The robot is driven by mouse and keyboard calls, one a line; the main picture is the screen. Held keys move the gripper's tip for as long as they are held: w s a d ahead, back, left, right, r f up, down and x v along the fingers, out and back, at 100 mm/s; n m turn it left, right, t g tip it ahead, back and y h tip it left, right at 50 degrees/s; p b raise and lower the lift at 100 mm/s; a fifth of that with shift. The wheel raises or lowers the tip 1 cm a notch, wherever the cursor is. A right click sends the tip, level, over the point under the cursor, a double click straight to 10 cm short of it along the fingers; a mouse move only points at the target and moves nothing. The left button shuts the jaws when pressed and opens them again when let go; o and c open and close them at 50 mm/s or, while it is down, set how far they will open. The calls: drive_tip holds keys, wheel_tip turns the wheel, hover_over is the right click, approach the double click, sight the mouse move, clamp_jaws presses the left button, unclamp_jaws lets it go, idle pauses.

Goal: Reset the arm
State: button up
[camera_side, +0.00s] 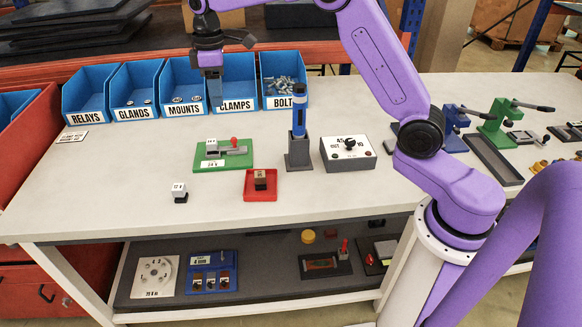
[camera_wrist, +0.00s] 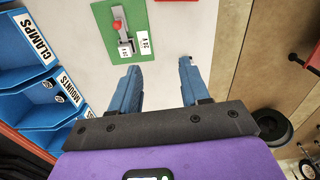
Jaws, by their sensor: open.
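My gripper (camera_wrist: 157,80) is open and empty, with its two blue fingers apart in the wrist view. In the side view my gripper (camera_side: 215,98) hangs above the table's back part, in front of the blue bins near the one marked CLAMPS (camera_side: 238,82). My purple arm arches over from the right. In the wrist view a green plate (camera_wrist: 108,35) with a grey clamp and red knob lies on the table beyond the fingers. The same green plate (camera_side: 240,163) shows in the side view, below and in front of the gripper.
A blue and black cylinder stands upright in a dark holder (camera_side: 299,150). A white control box (camera_side: 348,153), a red tray (camera_side: 275,192) with a small block and a small block marked 12 V (camera_side: 180,191) sit on the table. The table's left front (camera_side: 80,205) is clear.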

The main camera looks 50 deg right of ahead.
drive_tip(key=s+a+r+n, duration=0.1)
drive_tip(key=s+a, duration=0.2)
drive_tip(key=s, duration=0.7)
drive_tip(key=s+a, duration=0.3)
drive_tip(key=s, duration=0.6)
drive_tip(key=s+d+f+n, duration=0.1)
drive_tip(key=s+d+f, duration=0.1)
drive_tip(key=s, duration=0.9)
drive_tip(key=s+d+f, duration=0.2)
drive_tip(key=s+d, duration=0.3)
drive_tip(key=s, duration=0.6)
drive_tip(key=shift+d+n, duration=0.3)
drive_tip(key=shift+n, duration=0.1)
drive_tip(key=shift+w, duration=0.1)
